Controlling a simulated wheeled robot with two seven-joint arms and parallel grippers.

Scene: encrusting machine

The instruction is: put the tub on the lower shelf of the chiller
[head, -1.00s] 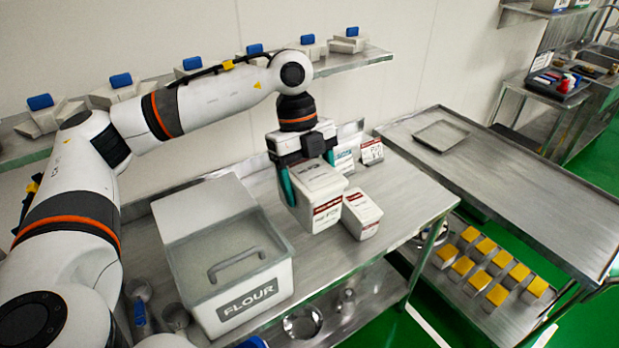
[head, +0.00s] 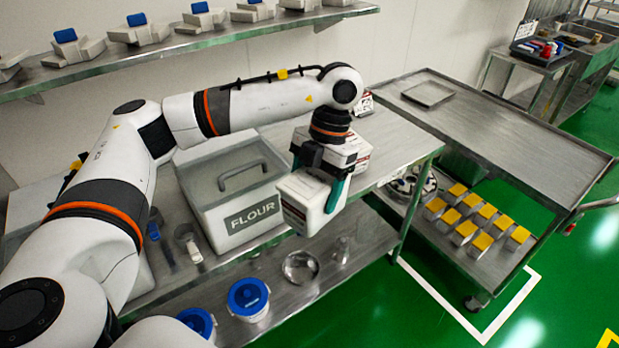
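The white tub (head: 308,208), a box-like container with a red-edged label, hangs from my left gripper (head: 320,178). The gripper points down with its teal fingers on either side of the tub, shut on it. The tub is in front of the table's near edge, right of the flour bin, and looks raised clear of the tabletop. The gripper hides part of its top. My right gripper is out of view. No chiller shows in this view.
The flour bin (head: 238,190) stands on the steel table (head: 405,130). Other white boxes (head: 357,150) are behind my gripper. Blue-lidded containers (head: 248,297) and a glass bowl (head: 300,267) are below. A steel cart (head: 510,150) stands right; green floor is open in front.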

